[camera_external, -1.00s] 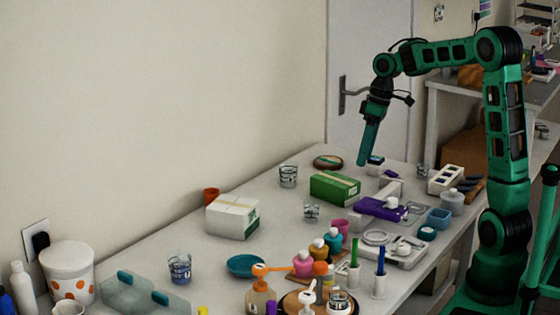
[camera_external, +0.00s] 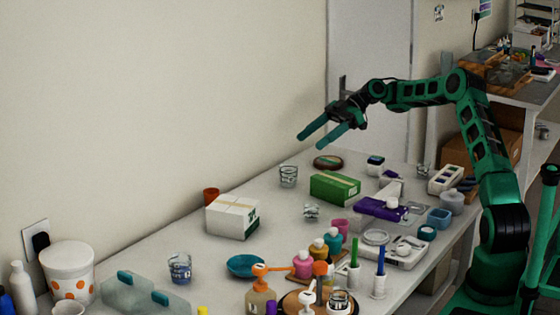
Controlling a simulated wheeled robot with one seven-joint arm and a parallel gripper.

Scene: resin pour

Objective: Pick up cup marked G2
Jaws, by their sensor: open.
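Several clear cups with dark markings stand on the table, and no G2 label is readable at this size. One clear cup (camera_external: 288,176) stands at the back, left of the green box. A smaller clear cup (camera_external: 311,212) sits in front of that box; its exact pose is hard to tell. A cup with blue contents (camera_external: 179,268) is at the front left. Another clear cup (camera_external: 422,171) is at the far right. My gripper (camera_external: 311,142) is open and empty, in the air above the back of the table, its fingers pointing left and slightly down.
A green box (camera_external: 335,187) and a white box (camera_external: 232,217) stand near the cups. A brown round lid (camera_external: 328,162) lies at the back edge. Bottles, a purple item (camera_external: 381,208) and a teal dish (camera_external: 246,265) crowd the front and right. The wall borders the table's left side.

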